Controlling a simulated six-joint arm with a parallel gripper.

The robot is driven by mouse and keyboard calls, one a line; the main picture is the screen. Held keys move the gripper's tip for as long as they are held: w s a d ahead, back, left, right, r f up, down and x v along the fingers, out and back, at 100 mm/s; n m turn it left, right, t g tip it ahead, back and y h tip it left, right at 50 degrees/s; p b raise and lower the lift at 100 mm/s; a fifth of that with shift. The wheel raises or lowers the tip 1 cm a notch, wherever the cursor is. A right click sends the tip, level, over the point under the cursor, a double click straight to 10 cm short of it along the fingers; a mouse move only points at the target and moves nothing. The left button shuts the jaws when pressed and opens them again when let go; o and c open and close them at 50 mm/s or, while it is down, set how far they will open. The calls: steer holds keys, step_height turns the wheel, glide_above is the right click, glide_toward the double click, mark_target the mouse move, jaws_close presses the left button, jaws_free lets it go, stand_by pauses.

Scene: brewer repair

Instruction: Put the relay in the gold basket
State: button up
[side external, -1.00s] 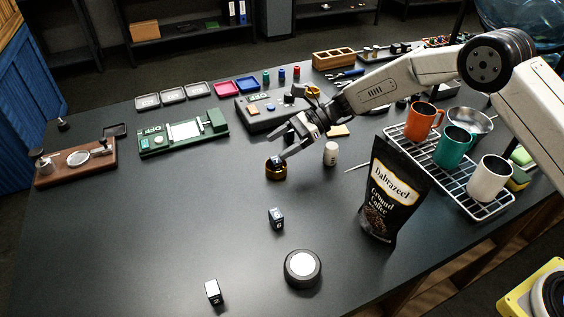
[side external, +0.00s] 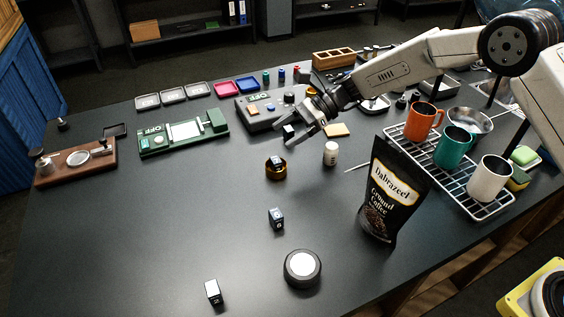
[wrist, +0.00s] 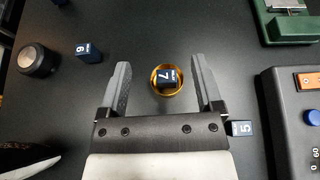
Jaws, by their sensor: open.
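A small dark block marked 7 (wrist: 167,77) sits inside the gold basket (wrist: 154,88) in the wrist view. In the side view the block (side external: 276,160) shows within the basket's (side external: 276,175) rim on the table. My gripper (side external: 291,143) is open and empty, above the table and up to the right of the basket, apart from it. In the wrist view the basket lies in the gap between the two spread fingers (wrist: 160,72). A similar block marked 5 (wrist: 240,128) lies to the right of the gripper.
A block marked 6 (wrist: 88,52) stands near a round black puck (side external: 302,268). Another block (side external: 213,292) is at the front left. The left-centre table is clear.

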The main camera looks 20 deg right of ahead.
steer(key=s+d+n+t+h, duration=0.1)
steer(key=s+d+n+h, duration=0.5)
steer(key=s+d, duration=0.5)
steer(key=s+d+n+t+h, duration=0.1)
steer(key=s+d+n+h, duration=0.5)
steer(key=s+d+n, duration=0.5)
steer(key=s+f, duration=0.1)
steer(key=s, duration=0.3)
steer(key=shift+s+n+t+h, duration=0.2)
steer(key=shift+n+t+h, duration=0.1)
steer(key=shift+h, duration=0.1)
